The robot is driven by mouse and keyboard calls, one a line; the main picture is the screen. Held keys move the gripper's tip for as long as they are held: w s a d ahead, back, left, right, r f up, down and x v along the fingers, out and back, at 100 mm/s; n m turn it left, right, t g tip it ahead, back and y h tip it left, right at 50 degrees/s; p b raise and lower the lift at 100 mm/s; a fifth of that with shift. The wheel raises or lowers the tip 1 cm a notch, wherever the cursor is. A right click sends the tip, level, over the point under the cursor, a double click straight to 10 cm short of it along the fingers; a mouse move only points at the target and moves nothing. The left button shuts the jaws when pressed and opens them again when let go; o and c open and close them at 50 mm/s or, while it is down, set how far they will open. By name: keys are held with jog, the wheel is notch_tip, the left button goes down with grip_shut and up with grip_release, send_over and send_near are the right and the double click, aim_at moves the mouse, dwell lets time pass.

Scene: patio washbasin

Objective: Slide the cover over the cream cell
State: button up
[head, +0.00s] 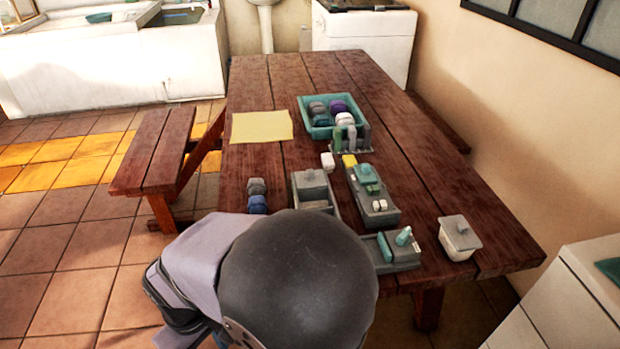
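A grey tray (334,203) stands on the wooden table, partly hidden by my arm. A flat grey cover (312,184) with a small knob lies over the far part of this tray. An open part of the tray shows just nearer than the cover. I cannot tell for certain which cell is the cream one. My gripper is not in view; only a large dark joint and a grey link of my arm show at the bottom.
Behind are a teal crate (309,131) of rolled bundles and a yellow cloth (262,126). Dark bundles (257,196) lie left.

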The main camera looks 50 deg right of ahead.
aim_at(310, 171)
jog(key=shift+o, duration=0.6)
